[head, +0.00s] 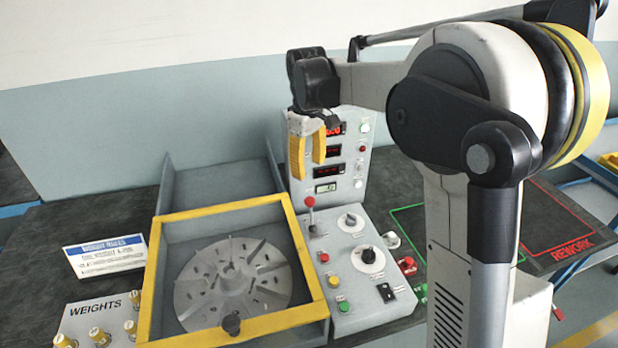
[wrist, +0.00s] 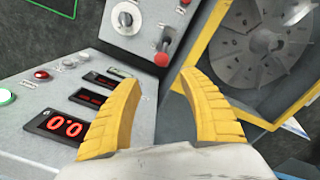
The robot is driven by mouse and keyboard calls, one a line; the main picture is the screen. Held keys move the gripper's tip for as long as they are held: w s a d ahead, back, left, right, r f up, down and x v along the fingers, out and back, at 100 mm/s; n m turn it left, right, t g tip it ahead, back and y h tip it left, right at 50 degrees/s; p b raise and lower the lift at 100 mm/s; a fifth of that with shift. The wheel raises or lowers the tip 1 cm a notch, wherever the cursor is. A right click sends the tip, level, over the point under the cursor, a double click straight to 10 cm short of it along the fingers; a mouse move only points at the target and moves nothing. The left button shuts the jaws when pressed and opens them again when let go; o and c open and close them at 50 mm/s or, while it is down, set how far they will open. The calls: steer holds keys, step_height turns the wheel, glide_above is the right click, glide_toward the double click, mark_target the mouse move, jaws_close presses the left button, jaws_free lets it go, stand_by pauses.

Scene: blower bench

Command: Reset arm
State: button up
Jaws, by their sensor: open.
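My gripper (head: 306,150) has yellow fingers and hangs in front of the upright display panel (head: 353,180) in the head view. In the wrist view my gripper (wrist: 165,100) is open, with nothing between its fingertips.
A yellow-framed box (head: 155,262) holds a grey bladed wheel (head: 232,280). A control box (head: 352,243) with dials stands right of it. A weights holder (head: 85,318) and a blue-headed sign (head: 105,255) are at left. A red-outlined REWORK area (head: 560,215) is empty at right.

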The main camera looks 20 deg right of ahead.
steer(key=shift+r, duration=0.15)
steer(key=s+r+m+t, duration=0.3)
steer(key=s+r, duration=0.2)
steer(key=s, duration=0.8)
steer(key=s+f+m+t, duration=0.2)
steer(key=s, duration=0.5)
steer(key=s+f+m+t, duration=0.2)
steer(key=s, duration=0.4)
steer(key=shift+s+f, duration=0.4)
steer(key=shift+o, duration=0.2)
steer(key=shift+d, duration=0.1)
